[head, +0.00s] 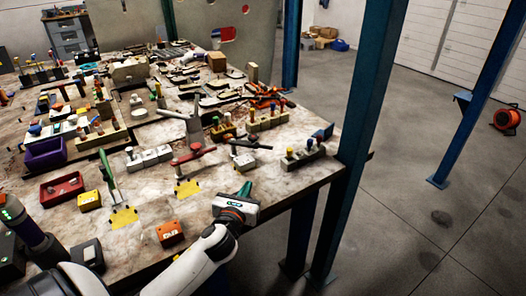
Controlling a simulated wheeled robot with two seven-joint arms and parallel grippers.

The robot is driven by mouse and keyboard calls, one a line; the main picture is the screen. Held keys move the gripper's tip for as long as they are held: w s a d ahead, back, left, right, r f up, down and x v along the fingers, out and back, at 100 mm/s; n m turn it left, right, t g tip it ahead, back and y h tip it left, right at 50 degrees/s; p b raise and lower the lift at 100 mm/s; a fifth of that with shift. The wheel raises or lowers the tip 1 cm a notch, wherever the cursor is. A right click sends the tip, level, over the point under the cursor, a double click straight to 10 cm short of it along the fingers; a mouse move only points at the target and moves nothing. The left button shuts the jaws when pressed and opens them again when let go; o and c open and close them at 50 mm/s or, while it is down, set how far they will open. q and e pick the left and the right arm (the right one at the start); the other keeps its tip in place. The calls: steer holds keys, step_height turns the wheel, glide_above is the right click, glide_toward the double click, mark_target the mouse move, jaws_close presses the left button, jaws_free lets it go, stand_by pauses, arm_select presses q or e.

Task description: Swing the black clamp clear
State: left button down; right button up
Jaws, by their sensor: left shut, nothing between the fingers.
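The black clamp (250,144) stands near the right part of the bench's front edge, with a dark lever lying roughly level over a small pale base. My left gripper (244,190) reaches in from the bottom of the head view. Its teal fingers are shut and empty, pointing up the picture toward the clamp. They appear a short way on the near side of it, apart from it. Whether the fingertips touch the bench top I cannot tell. My right gripper is not in view.
A red-handled clamp (192,155) and an upright green clamp (107,175) stand to the left, near yellow patches. An orange box (170,233) sits at the front edge. A block with coloured pegs (302,155) stands to the right, near a blue post (360,130).

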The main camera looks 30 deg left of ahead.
mark_target(270, 148)
arm_select(q)
steer(key=x, duration=1.8)
steer(key=shift+w+a, duration=0.1)
steer(key=shift+w, duration=0.25)
steer(key=shift+w+a+f, duration=0.1)
steer(key=shift+w+a, duration=0.05)
steer(key=shift+w, duration=0.35)
steer(key=w+b, duration=0.1)
steer(key=b, duration=0.1)
steer(key=n+y+b, duration=0.1)
steer(key=shift+w+f+g+y+b, duration=0.3)
steer(key=shift+w+b, duration=0.1)
steer(key=shift+w+a+r, duration=0.15)
steer(key=shift+w, duration=0.45)
steer(key=shift+w+a+r, duration=0.15)
steer(key=shift+w+a, duration=0.05)
steer(key=shift+w, duration=0.35)
steer(key=shift+w+a, duration=0.2)
steer(key=shift+w, duration=0.05)
steer(key=shift+d, duration=0.1)
